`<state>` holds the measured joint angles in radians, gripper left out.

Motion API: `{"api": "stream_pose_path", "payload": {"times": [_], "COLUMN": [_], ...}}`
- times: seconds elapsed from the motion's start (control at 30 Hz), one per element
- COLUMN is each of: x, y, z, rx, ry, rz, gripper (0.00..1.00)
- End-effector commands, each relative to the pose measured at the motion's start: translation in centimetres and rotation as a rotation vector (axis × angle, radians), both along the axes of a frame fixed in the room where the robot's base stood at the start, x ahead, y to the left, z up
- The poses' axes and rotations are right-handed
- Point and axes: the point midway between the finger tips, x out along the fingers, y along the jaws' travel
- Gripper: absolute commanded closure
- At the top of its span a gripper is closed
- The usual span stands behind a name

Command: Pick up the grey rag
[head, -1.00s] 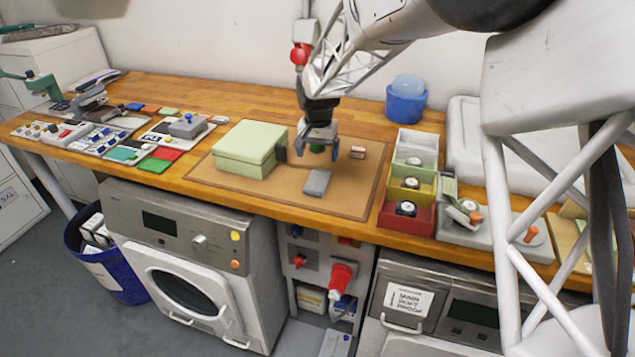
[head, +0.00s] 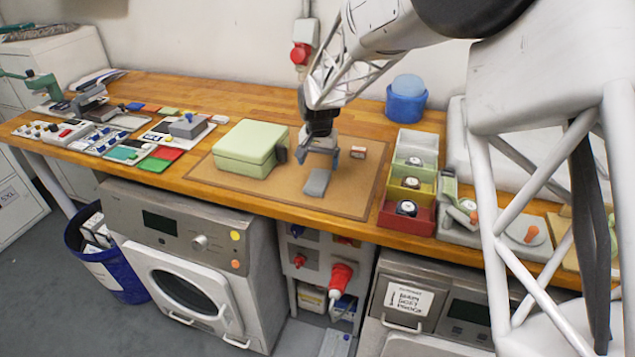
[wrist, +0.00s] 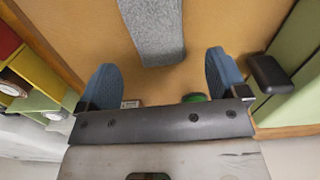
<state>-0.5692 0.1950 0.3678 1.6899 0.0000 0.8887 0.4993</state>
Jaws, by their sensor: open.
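My gripper (head: 319,160) is open and empty, just behind the rag in the head view. In the wrist view the rag (wrist: 152,28) shows at the top, cut off by the frame edge. It lies beyond the two blue fingertips of my gripper (wrist: 162,75), not between them.
A pale green box (head: 245,150) with a dark latch stands close left of my gripper. A small red-and-white box (head: 358,152) lies to its right. A green item (wrist: 195,97) shows partly behind the gripper bar. Stacked bins (head: 408,185) stand right of the mat.

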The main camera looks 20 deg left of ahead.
Motion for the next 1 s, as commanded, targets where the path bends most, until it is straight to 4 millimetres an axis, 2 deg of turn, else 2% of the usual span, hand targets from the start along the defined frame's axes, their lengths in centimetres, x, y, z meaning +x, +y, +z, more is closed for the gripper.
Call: {"api": "stream_pose_path", "payload": {"times": [0.43, 1.0], "x": [0.2, 0.2], "y": [-0.1, -0.1], "z": [-4.4, -4.9], "rx": [0.0, 0.0], "ry": [0.001, 0.0], "rz": [0.0, 0.0], "gripper": [0.08, 0.08]}}
